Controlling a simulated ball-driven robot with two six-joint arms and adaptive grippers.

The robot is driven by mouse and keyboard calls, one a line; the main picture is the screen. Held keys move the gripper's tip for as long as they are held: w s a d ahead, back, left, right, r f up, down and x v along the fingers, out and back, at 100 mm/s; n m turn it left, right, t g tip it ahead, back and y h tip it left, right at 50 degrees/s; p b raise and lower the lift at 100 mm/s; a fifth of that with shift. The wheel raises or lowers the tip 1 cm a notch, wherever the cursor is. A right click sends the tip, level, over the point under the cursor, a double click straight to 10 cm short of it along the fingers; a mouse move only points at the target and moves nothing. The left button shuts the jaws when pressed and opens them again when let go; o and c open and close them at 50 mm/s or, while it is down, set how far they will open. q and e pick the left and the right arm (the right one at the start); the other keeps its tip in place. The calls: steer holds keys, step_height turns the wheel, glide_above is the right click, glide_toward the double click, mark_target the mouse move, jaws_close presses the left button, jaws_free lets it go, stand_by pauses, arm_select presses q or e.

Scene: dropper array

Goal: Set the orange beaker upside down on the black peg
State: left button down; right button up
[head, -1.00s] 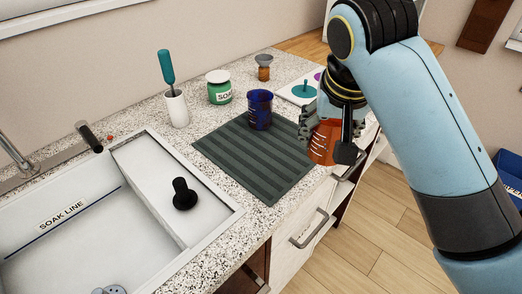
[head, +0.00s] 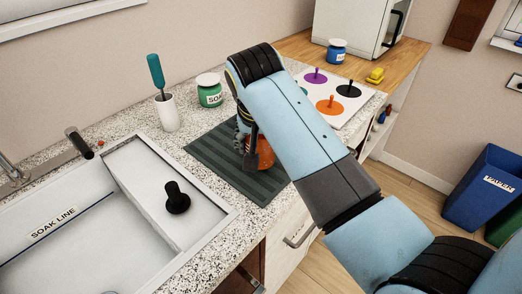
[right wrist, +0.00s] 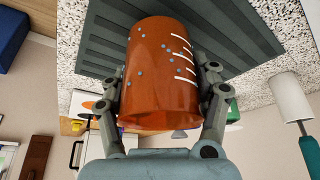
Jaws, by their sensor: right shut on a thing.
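The orange beaker (head: 266,153) is over the ribbed mat, partly behind my right arm. The right wrist view, which is inverted, shows the beaker (right wrist: 160,75) with white marks, bluish spots and its rim toward the picture bottom, so it is upright. My right gripper (head: 246,148) is shut on its sides, with a finger on each side in the wrist view (right wrist: 160,95). Whether the beaker touches the mat is unclear. The black peg (head: 350,85) stands on a black disc on the white board (head: 364,106) at the back right. My left gripper is out of view.
Purple (head: 316,74) and orange (head: 331,102) pegs stand near the black one. The dark mat (head: 215,152) lies beside the sink (head: 222,215), which holds a black stopper (head: 177,200). A green jar (head: 210,93) and a brush holder (head: 168,113) stand behind the mat.

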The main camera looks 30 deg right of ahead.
mark_target(261, 152)
step_height(261, 152, down, 3)
steer(key=shift+s+r+p, duration=0.1)
steer(key=shift+s+p, duration=0.05)
steer(key=shift+p, duration=0.65)
steer(key=o, duration=1.3)
steer(key=shift+f, duration=0.2)
steer(key=shift+o, duration=0.2)
steer(key=shift+r, duration=0.1)
